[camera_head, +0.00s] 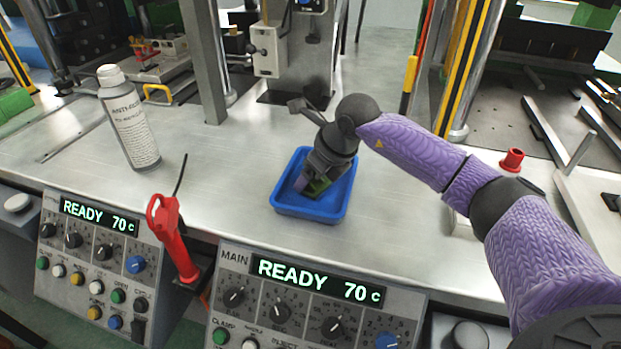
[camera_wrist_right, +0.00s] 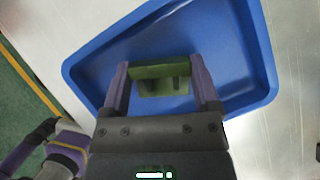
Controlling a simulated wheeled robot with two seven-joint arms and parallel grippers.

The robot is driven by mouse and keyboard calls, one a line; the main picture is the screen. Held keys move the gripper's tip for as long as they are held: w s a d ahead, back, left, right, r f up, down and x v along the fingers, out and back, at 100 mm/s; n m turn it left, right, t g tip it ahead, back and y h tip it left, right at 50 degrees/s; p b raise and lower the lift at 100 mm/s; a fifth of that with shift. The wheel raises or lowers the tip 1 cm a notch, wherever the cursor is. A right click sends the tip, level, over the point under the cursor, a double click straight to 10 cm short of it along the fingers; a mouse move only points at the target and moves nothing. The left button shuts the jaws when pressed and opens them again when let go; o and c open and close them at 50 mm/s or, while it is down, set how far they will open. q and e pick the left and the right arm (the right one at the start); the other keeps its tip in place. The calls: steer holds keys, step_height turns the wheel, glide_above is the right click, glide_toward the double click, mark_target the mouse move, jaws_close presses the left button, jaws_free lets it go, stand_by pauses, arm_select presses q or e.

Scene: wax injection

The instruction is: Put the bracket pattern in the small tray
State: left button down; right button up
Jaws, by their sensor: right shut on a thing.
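The small tray (camera_head: 337,211) is blue and shallow and stands on the metal bench near its front edge. It also fills much of the right wrist view (camera_wrist_right: 255,50). The bracket pattern (camera_wrist_right: 160,77) is a green piece, seen between my right fingers in the right wrist view. In the head view the pattern (camera_head: 318,185) shows partly, with my gripper hiding the rest. My right gripper (camera_head: 308,184) points down into the tray and is shut on the pattern, within the tray's outline. I cannot tell whether the pattern touches the tray floor.
A red-handled tool (camera_head: 172,235) hangs at the front edge between two control panels. A red cap (camera_head: 512,160) sits at the right. Machine columns (camera_head: 205,60) rise behind. Bench left of the tray is clear.

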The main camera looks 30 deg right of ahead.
steer(key=shift+r, duration=0.1)
steer(key=o, duration=1.2)
steer(key=shift+r, duration=0.2)
arm_select(q)
steer(key=shift+t, duration=0.3)
steer(key=r+p, duration=0.2)
steer(key=w+r+p, duration=0.1)
steer(key=r+p, duration=0.1)
steer(key=shift+w+a, duration=0.15)
steer(key=shift+w, duration=0.05)
arm_select(e)
steer(key=v, duration=1.1)
steer(key=shift+s+r, duration=0.2)
steer(key=shift+s, duration=0.05)
arm_select(q)
steer(key=shift+w, duration=0.1)
steer(key=shift+a, duration=0.1)
